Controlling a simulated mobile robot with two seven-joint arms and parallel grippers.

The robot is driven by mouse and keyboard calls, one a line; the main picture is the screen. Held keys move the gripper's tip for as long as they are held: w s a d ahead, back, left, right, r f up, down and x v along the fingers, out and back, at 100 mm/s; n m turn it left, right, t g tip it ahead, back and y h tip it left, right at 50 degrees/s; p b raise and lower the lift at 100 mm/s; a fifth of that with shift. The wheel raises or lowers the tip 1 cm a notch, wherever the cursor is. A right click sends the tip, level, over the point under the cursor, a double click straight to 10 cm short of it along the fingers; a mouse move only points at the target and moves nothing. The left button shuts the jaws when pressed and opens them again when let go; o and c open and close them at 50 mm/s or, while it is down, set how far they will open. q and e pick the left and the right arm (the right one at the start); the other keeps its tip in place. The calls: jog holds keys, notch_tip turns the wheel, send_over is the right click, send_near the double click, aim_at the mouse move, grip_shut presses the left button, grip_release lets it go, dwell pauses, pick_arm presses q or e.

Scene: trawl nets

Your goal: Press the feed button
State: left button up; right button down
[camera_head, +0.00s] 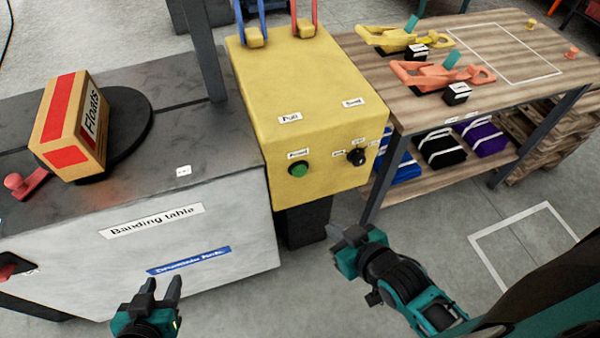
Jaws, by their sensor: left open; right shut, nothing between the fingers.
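A yellow machine box (285,80) stands between two tables. Its front face has a round green button (298,168) with a small white label above it, too small to read surely. To its right is a black knob (356,157) with small labels. My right gripper (342,238) is shut and empty, below and right of the green button, apart from the box. My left gripper (161,288) is open and empty at the bottom left, in front of the grey table's front panel. Nothing covers the button.
The grey banding table (235,200) at left bears a Floats box (62,122) on a black disc (125,115). A wooden table (420,110) at right holds yellow (390,38) and orange tools (430,75). Open floor lies before the yellow box.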

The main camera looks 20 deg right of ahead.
aim_at(300, 171)
dwell(0.8)
pick_arm(q)
jog(key=d+f+h+b, duration=0.1)
jog(key=d+f+b, duration=0.4)
jog(key=b, duration=0.2)
jog(key=shift+b, duration=0.4)
pick_arm(e)
jog(key=w+n+y, duration=0.1)
jog(key=n+y, duration=0.2)
jog(key=n, duration=0.2)
jog(key=w+n+y, duration=0.1)
jog(key=n+y, duration=0.3)
jog(key=n, duration=0.2)
jog(key=w+a+n+t+y, duration=0.1)
jog(key=n+y, duration=0.2)
jog(key=n, duration=0.2)
jog(key=shift+w+f, duration=0.2)
pick_arm(q)
jog(key=shift+f, duration=0.15)
jog(key=shift+w+d+f+m+h+b, duration=0.3)
jog(key=shift+w+d+f+b, duration=0.15)
jog(key=shift+b, duration=1.05)
pick_arm(e)
jog(key=w, duration=0.9)
